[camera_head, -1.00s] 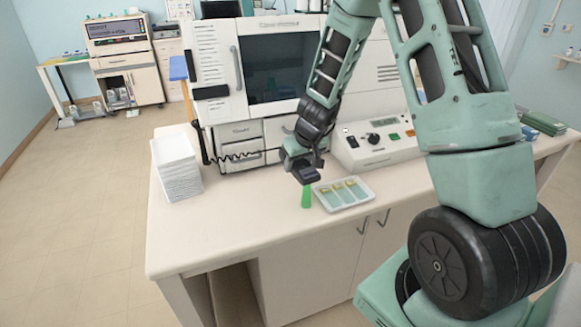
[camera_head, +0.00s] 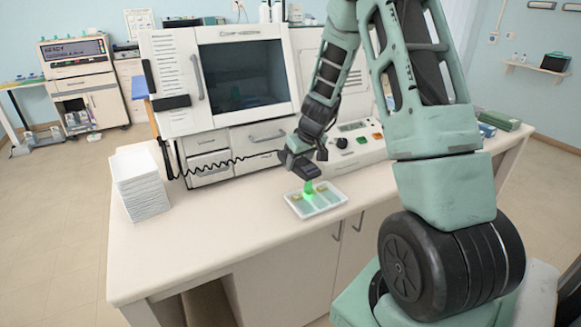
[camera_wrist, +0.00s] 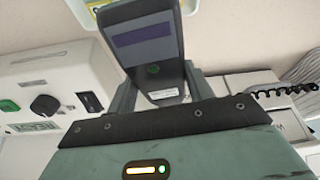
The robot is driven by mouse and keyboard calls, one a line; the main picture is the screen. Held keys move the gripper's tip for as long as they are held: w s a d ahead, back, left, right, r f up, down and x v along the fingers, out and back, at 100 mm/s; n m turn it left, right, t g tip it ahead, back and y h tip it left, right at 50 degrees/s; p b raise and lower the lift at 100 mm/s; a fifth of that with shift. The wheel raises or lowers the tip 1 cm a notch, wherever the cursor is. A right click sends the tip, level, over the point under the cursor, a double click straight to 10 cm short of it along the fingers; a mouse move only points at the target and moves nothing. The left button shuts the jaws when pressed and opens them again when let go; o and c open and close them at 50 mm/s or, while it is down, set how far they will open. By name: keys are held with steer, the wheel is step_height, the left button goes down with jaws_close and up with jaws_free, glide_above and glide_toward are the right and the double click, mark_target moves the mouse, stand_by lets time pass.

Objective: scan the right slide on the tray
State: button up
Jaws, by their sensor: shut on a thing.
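My gripper (camera_head: 312,152) is shut on a dark handheld scanner (camera_head: 298,166), which hangs just above the counter. In the wrist view the scanner (camera_wrist: 152,55) sits between the fingers (camera_wrist: 158,88), with a purple screen band facing the camera. The white slide tray (camera_head: 317,211) lies below it on the counter. It holds pale green slides with yellow label ends. The scanner's green light (camera_head: 308,187) falls on the tray's far edge and label ends, left of the right slide (camera_head: 329,196). Part of the tray shows at the top of the wrist view (camera_wrist: 190,6).
A coiled black cord (camera_head: 232,161) runs from the scanner to the left. A large white machine (camera_head: 175,75) stands behind, with a control panel (camera_head: 355,145) to its right. The front counter is clear.

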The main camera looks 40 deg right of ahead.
steer(key=d+b, duration=0.2)
steer(key=d, duration=0.4)
steer(key=shift+s+f, duration=0.3)
steer(key=shift+f, duration=0.05)
step_height(320, 180, up, 3)
steer(key=shift+r+p, duration=0.1)
steer(key=shift+p, duration=0.6)
